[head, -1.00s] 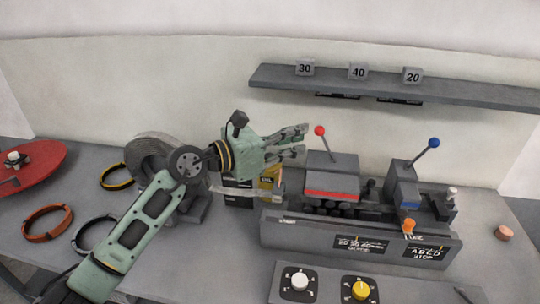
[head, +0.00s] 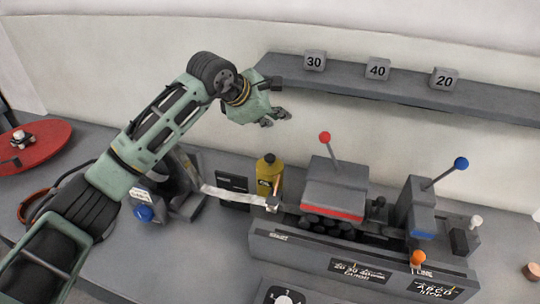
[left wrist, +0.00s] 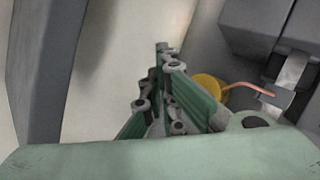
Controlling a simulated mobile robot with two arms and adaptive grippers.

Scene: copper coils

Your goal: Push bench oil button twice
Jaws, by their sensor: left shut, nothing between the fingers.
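A yellow oil can (head: 268,178) with a dark top (head: 269,158) stands on the bench, left of the grey machine. My left gripper (head: 275,117) is in the air above the can's top, apart from it, with its fingers pointing down and to the right. It is shut and empty. In the left wrist view the fingers (left wrist: 168,90) are together, and the yellow can (left wrist: 209,88) with a copper-coloured spout shows just beyond them, partly hidden. My right gripper is not in view.
The grey machine (head: 310,250) has a red-knobbed lever (head: 325,138) and a blue-knobbed lever (head: 461,163). A shelf (head: 400,96) with number blocks hangs behind. A blue button (head: 143,213) is at the left below my arm. A red disc (head: 35,148) lies far left.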

